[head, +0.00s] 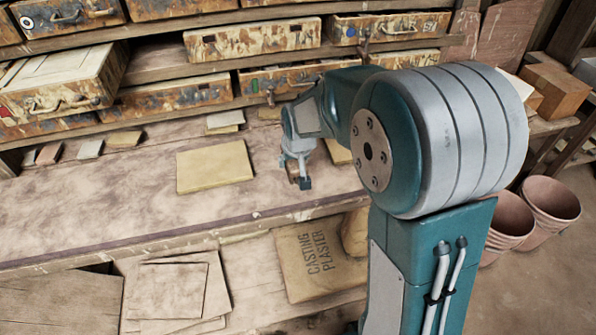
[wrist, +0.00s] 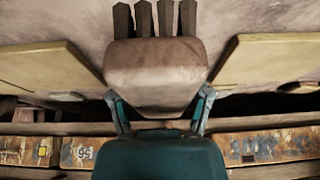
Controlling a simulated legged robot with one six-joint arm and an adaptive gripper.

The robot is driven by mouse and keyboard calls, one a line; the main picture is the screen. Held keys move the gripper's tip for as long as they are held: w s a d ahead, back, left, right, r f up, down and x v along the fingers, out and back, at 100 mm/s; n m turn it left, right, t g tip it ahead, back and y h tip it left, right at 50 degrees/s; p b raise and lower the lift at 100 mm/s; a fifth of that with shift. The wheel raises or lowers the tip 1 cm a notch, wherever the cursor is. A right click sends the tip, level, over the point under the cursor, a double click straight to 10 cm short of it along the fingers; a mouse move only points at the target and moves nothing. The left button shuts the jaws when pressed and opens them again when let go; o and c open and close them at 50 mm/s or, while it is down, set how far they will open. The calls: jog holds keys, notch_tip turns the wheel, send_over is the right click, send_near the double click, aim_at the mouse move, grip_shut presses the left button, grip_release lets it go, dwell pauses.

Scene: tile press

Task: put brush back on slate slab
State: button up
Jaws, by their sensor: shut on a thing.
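The brush (wrist: 155,72) has a worn pinkish-brown block body and several dark tufts pointing to the top of the wrist view. My gripper (wrist: 160,108) is shut on it, with a finger at each side of the block. In the head view my gripper (head: 298,180) is low over the workbench, and only a small brown part of the brush (head: 292,168) shows. I cannot tell whether the brush touches the bench. A yellowish slab (head: 215,167) lies left of my gripper; another (head: 338,151) is partly hidden behind my arm. No slab is clearly slate.
The workbench (head: 90,205) is bare at the left front. Small tiles (head: 90,149) stand along its back, under shelves of worn drawers (head: 168,98). A casting plaster bag (head: 315,258) lies below the front edge. Terracotta pots (head: 550,205) are at the right.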

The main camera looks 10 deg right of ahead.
jog(key=shift+w+d+f, duration=0.35)
jog(key=shift+d+f, duration=0.1)
jog(key=shift+f, duration=0.2)
jog(key=shift+w+a+f, duration=0.25)
jog(key=shift+a+f, duration=0.15)
jog(key=shift+f, duration=0.05)
jog(key=f, duration=0.3)
jog(key=shift+w+a+f, duration=0.15)
jog(key=shift+a+f, duration=0.05)
jog(key=shift+d+f, duration=0.2)
jog(key=shift+d, duration=0.55)
jog(key=o, duration=1.2)
jog(key=shift+a, duration=0.15)
jog(key=shift+o, duration=0.5)
jog(key=shift+a, duration=0.45)
jog(key=shift+d+r, duration=0.1)
jog(key=shift+d, duration=0.2)
jog(key=v, duration=1.1)
jog(key=shift+a, duration=0.1)
jog(key=shift+s+r, duration=0.45)
jog(key=shift+r, duration=0.15)
jog(key=s+r, duration=0.4)
jog(key=s, duration=0.7)
jog(key=s+r+t, duration=0.1)
jog(key=s+r, duration=0.2)
jog(key=s, duration=0.9)
jog(key=shift+r, duration=0.35)
